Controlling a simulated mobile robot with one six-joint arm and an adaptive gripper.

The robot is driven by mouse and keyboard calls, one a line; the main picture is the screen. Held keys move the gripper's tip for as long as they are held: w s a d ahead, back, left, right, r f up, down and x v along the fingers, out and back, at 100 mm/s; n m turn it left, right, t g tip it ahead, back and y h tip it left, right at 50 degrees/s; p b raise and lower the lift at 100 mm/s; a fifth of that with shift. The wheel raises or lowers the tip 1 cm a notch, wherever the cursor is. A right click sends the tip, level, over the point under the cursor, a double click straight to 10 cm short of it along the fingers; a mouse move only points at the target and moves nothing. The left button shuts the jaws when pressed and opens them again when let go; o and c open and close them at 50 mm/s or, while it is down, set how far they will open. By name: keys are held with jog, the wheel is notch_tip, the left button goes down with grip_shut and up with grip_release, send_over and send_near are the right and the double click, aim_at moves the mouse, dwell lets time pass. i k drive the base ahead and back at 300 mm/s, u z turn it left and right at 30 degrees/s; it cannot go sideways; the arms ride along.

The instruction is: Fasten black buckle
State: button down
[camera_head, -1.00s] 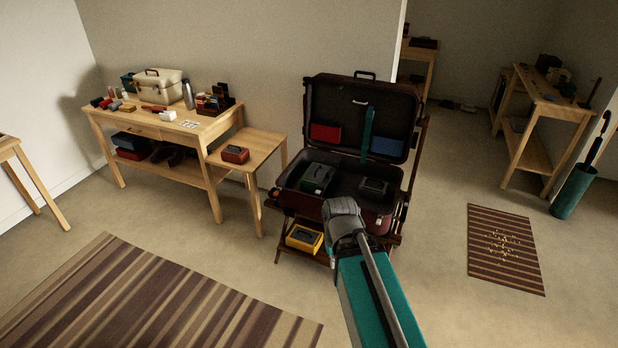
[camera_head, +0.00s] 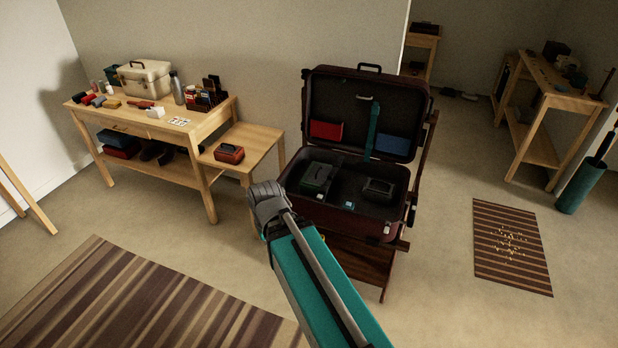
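The open dark red suitcase (camera_head: 333,216) stands on a wooden rack, its lid upright at the back. A teal strap (camera_head: 373,128) hangs down the lid's dark lining. Small pale pieces (camera_head: 349,204) show in the base near its front edge, too small to identify. I cannot make out a black buckle for certain. My arm, teal with a grey joint, reaches up to the suitcase's front left corner. My gripper's fingers are not visible.
A dark green box (camera_head: 318,176) and a dark grey box (camera_head: 378,190) lie in the suitcase base. A red pouch (camera_head: 326,129) and a blue pouch (camera_head: 391,146) are on the lid. A small side table (camera_head: 252,142) holds a red box (camera_head: 229,154).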

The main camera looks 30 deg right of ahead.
aim_at(323, 189)
jog(key=z, duration=0.25)
jog(key=i, duration=1.15)
jog(key=z, duration=0.75)
